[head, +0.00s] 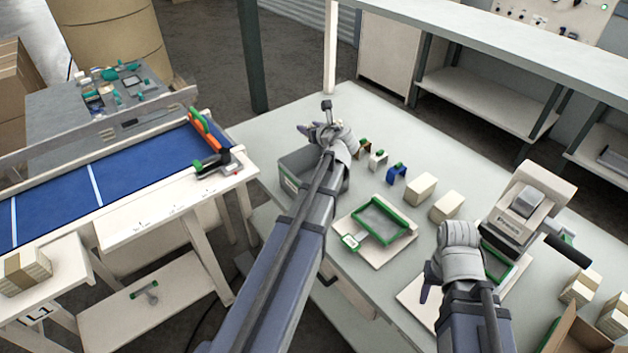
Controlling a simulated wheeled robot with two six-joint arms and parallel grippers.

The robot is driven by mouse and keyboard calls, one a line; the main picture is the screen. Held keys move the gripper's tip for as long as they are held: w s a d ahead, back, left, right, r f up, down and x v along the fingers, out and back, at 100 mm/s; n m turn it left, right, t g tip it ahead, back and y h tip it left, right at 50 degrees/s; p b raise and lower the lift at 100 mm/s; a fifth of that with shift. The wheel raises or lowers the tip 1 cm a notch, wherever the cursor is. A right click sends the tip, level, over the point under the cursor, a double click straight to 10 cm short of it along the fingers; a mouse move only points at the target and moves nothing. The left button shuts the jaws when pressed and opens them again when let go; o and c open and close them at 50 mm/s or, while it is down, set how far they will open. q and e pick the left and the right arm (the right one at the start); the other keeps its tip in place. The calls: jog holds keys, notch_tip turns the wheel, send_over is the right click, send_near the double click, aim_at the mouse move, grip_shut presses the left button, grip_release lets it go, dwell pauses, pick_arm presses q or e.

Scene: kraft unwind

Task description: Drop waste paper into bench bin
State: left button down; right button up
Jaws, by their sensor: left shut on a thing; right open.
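The bench bin (293,183) is a grey open box with a small label at the bench's left edge. My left gripper (308,129) is over the bin's far side, and its wrist and forearm cover much of the bin. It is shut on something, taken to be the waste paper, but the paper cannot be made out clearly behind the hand. I cannot see into the bin.
A green-rimmed tray (383,222) on a white board lies right of the bin. Small coloured clips (397,174) and cream blocks (421,188) stand behind it. A cream machine (527,207) stands at right. A blue conveyor (110,185) runs at left.

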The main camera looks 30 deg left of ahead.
jog(key=shift+f+b, duration=2.7)
jog(key=shift+f, duration=0.2)
pick_arm(q)
notch_tip(320, 180, down, 6)
jog(key=shift+r, duration=0.2)
jog(key=shift+c, duration=1.1)
grip_release()
pick_arm(e)
jog(key=shift+r, duration=0.1)
notch_tip(320, 180, up, 3)
jog(key=p, duration=0.2)
jog(key=shift+p, duration=0.4)
pick_arm(q)
jog(key=v, duration=0.7)
jog(key=shift+s+d, duration=0.2)
jog(key=shift+d, duration=0.1)
jog(key=shift+d, duration=0.1)
